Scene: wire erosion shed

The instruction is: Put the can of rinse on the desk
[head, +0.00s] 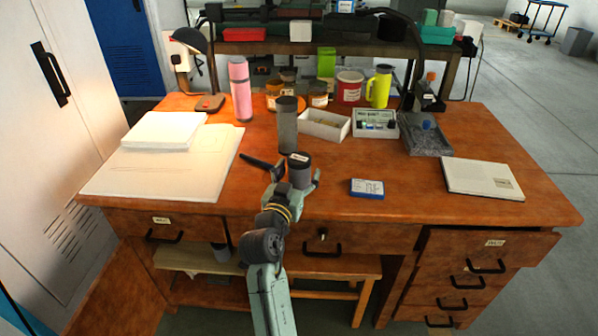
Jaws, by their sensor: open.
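A tall dark grey cylindrical can (287,126) stands upright on the wooden desk (340,170), near its middle. It looks the likeliest to be the can of rinse, but I can read no label on it. My gripper (297,180) is over the front middle of the desk, on the near side of this can. It is open, and no can is seen held in it. My own wrist hides part of the fingers and the desk surface below them.
A pink bottle (240,90), white open box (325,125), yellow flask (380,87) and grey tray (425,138) stand farther back. Papers (160,175) lie left, a blue-edged box (367,188) and a white book (482,179) right.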

